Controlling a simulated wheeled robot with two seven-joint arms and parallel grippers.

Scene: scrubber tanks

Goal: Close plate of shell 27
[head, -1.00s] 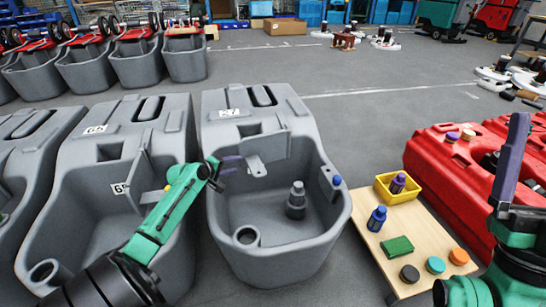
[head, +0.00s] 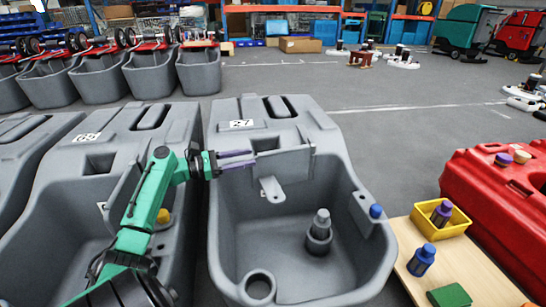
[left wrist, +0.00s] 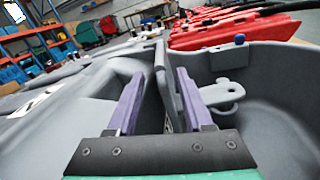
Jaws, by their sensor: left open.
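Shell 27 (head: 222,215) is the grey open tank in the middle of the head view, with a white 27 label (head: 241,123) on top. Its grey plate (head: 287,165) stands out over the basin near the back, with a holed tab (head: 271,190) below. My left gripper (head: 252,158) is open at the plate's left end, its purple fingers pointing right. In the left wrist view the plate (left wrist: 161,72) shows edge-on between the two open fingers; contact cannot be told. My right gripper is out of view.
Another grey shell (head: 65,180) stands close on the left, under my left arm. A wooden table (head: 480,275) at right carries a yellow bin (head: 455,228) and a blue bottle (head: 421,260). A grey stepped post (head: 319,232) stands inside shell 27.

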